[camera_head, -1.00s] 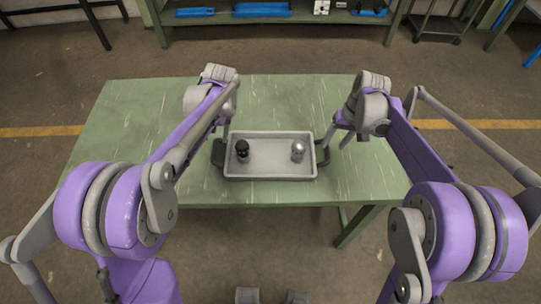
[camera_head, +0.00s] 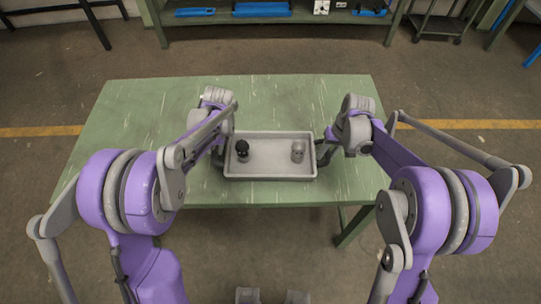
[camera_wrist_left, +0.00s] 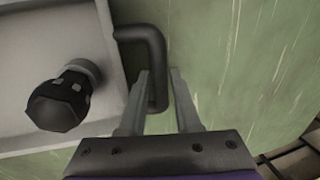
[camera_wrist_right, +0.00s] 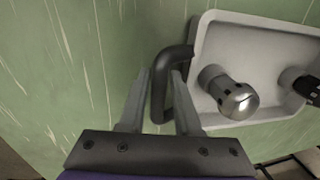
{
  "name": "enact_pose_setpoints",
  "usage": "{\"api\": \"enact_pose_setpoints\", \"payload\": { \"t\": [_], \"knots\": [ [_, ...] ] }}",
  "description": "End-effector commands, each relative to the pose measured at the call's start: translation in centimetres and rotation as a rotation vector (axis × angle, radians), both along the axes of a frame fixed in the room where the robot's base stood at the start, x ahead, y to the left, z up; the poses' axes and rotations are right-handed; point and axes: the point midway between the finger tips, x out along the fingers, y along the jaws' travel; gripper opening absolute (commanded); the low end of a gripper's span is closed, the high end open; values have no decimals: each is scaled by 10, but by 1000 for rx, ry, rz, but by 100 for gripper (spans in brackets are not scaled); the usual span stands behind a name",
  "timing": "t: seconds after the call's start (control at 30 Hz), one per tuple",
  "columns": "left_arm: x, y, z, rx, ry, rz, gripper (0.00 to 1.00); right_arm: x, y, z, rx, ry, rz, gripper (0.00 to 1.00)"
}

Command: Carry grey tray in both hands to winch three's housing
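The grey tray (camera_head: 270,177) lies on the green table. It carries a dark-topped knob-like part (camera_head: 242,150) on the left and a silver-topped one (camera_head: 298,151) on the right, both upright. Each short end has a dark bent handle, the left one (camera_wrist_left: 157,65) and the right one (camera_wrist_right: 158,90). My left gripper (camera_wrist_left: 158,74) is open, with one finger on each side of the left handle. My right gripper (camera_wrist_right: 160,74) is open, with its fingers on either side of the right handle. In the head view my wrists partly hide both handles.
The green table (camera_head: 270,105) is clear around the tray. Behind it, across the floor, a bench (camera_head: 270,18) holds blue items and small parts. A dark cart (camera_head: 440,25) stands at back right. Winch three's housing cannot be made out for certain.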

Motion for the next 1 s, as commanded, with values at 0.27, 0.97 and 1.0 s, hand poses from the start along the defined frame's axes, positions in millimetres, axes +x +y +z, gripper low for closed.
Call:
{"api": "enact_pose_setpoints", "payload": {
  "t": [0.27, 0.97, 1.0],
  "knots": [
    [0, 0, 0, 0, 0, 0, 0, 0, 0, 0, 0, 0, 0, 0],
    [0, 0, 0, 0, 0, 0, 0, 0, 0, 0, 0, 0, 0, 0],
    [0, 0, 0, 0, 0, 0, 0, 0, 0, 0, 0, 0, 0, 0]
  ]
}}
